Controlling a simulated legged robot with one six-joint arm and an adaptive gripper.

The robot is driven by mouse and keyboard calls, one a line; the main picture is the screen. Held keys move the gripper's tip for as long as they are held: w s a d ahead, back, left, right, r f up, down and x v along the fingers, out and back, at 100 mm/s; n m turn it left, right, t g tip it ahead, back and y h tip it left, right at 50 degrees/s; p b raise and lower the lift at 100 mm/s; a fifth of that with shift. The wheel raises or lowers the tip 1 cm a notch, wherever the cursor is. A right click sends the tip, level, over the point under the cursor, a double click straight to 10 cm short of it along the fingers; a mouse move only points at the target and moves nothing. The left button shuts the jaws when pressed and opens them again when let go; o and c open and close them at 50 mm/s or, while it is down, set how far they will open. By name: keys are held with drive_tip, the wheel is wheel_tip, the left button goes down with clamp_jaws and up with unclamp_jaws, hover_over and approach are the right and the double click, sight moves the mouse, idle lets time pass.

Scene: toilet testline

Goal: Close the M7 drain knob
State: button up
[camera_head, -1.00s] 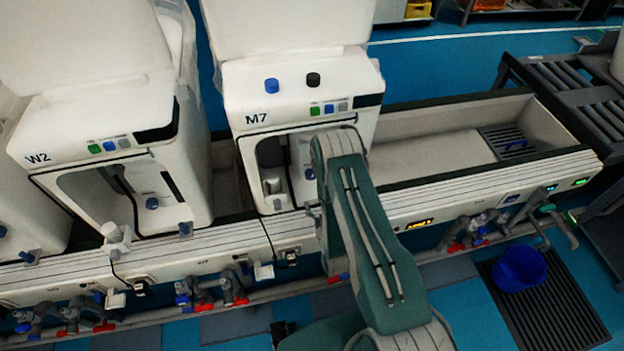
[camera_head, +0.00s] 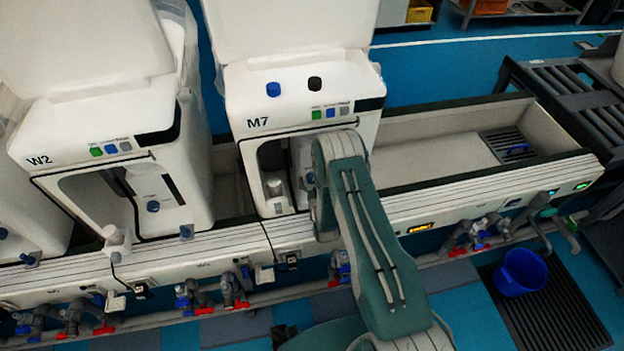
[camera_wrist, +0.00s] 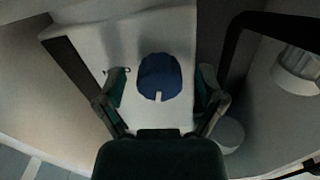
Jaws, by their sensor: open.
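The M7 unit (camera_head: 290,95) is a white housing with an open front bay, left of my arm in the head view. A blue drain knob (camera_head: 309,179) shows inside the bay, right beside my arm. In the wrist view the blue knob (camera_wrist: 160,75) is large and central, with a small white mark at its lower edge. My gripper (camera_wrist: 158,92) is open, one finger on each side of the knob, with visible gaps on both sides. I cannot tell how deep the fingertips reach around it. In the head view my arm hides the gripper.
A white cylinder (camera_head: 274,187) stands in the left of the M7 bay. The W2 unit (camera_head: 95,130) stands to the left. Walls of the bay lie close around the gripper in the wrist view. A blue bucket (camera_head: 520,271) stands on the floor mat at the right.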

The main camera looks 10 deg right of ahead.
drive_tip(key=c, duration=1.2)
drive_tip(key=shift+o, duration=0.2)
drive_tip(key=shift+n, duration=1.6)
drive_tip(key=o, duration=1.2)
drive_tip(key=shift+c, duration=0.2)
drive_tip(key=shift+s, duration=0.15)
drive_tip(key=s, duration=1.1)
drive_tip(key=shift+s, duration=0.35)
drive_tip(key=shift+a, duration=0.1)
